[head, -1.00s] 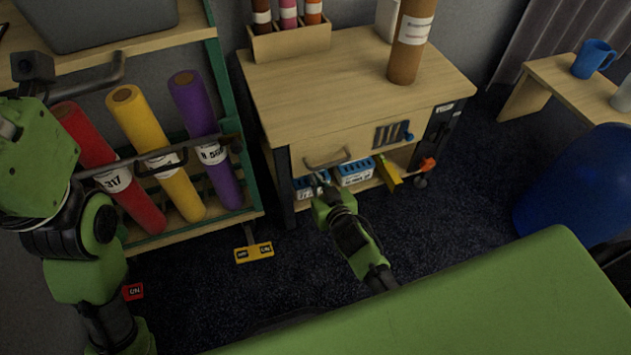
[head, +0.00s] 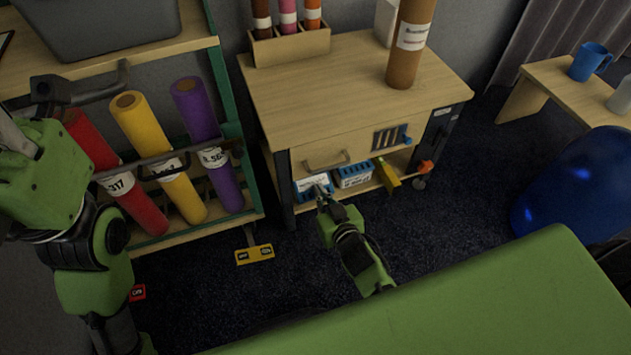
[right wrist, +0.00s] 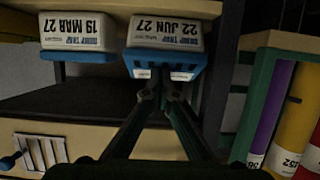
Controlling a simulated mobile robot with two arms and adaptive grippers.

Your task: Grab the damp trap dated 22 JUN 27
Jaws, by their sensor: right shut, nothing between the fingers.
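The damp trap dated 22 JUN 27 (right wrist: 165,35) is a white-labelled box with a blue grille, upside down in the right wrist view. It juts out farther than the trap beside it. In the head view it is the left box (head: 313,186) on the shelf under the drawer, partly behind my right gripper (head: 323,194). My right gripper is shut and empty, its fingertips (right wrist: 163,78) right at the blue side of this trap; whether they touch it I cannot tell. My left arm is at the left edge; its finger state is unclear.
A second damp trap, dated 19 MAR 27 (right wrist: 80,32), sits beside it, right in the head view (head: 353,176). The drawer handle (head: 327,162) is just above. A yellow tool (head: 387,174) lies right. Coloured rolls (head: 155,145) stand in a rack at left.

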